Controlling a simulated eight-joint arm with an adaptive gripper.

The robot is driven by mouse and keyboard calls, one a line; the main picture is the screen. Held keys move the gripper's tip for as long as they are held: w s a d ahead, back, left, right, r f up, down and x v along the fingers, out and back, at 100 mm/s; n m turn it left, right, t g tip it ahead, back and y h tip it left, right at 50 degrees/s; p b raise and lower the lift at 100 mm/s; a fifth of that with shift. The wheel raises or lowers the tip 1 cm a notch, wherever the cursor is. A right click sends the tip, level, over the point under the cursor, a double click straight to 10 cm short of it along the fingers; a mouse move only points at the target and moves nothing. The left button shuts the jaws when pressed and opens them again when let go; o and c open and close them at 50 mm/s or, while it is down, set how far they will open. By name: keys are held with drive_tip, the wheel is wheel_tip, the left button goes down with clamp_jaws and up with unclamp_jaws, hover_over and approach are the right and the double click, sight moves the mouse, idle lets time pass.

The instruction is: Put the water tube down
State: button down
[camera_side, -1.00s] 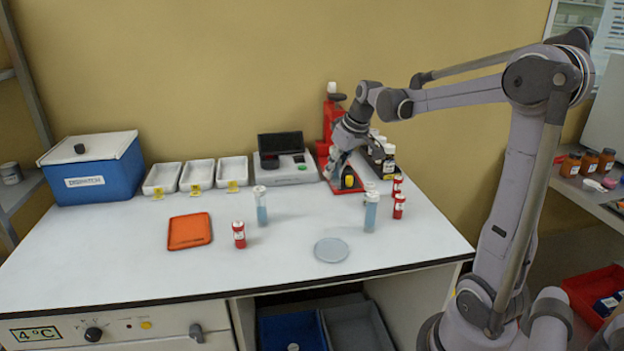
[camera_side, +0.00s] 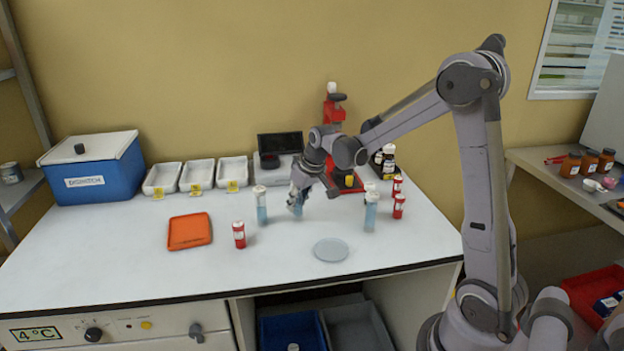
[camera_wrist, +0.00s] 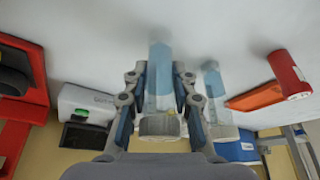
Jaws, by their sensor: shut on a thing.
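My gripper (camera_side: 297,196) is shut on a light-blue, white-capped tube, the water tube (camera_side: 296,208). In the wrist view my gripper (camera_wrist: 160,103) has its two fingers on either side of the water tube (camera_wrist: 159,65), near the cap. In the side view the tube looks slightly tilted, and I cannot tell whether its lower end touches the white bench top (camera_side: 285,262). A similar blue tube (camera_side: 261,207) stands just left of it, apart from it; it also shows in the wrist view (camera_wrist: 213,84). Another blue tube (camera_side: 370,213) stands to the right.
A red tube (camera_side: 239,235) and an orange tray (camera_side: 190,232) are at left. A pale round dish (camera_side: 331,250) lies in front. More red tubes (camera_side: 399,206) stand at right. White trays (camera_side: 196,176) and a blue box (camera_side: 90,177) line the back.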

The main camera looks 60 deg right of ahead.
drive_tip(key=shift+f, duration=0.3)
drive_tip(key=c, duration=1.1)
unclamp_jaws()
drive_tip(key=d+v, duration=0.1)
drive_tip(key=v, duration=1.1)
drive_tip(key=s+a+f+t, duration=0.1)
drive_tip(key=s+a, duration=0.3)
drive_tip(key=a, duration=0.2)
drive_tip(key=s+a+f+n, duration=0.1)
drive_tip(key=s+a, duration=0.4)
drive_tip(key=a, duration=0.1)
drive_tip(key=s+a+f+n+t, duration=0.1)
drive_tip(key=s+a, duration=0.4)
drive_tip(key=a, duration=0.1)
drive_tip(key=shift+f+t+y, duration=0.1)
drive_tip(key=shift+t+y, duration=0.2)
drive_tip(key=shift+y, duration=0.1)
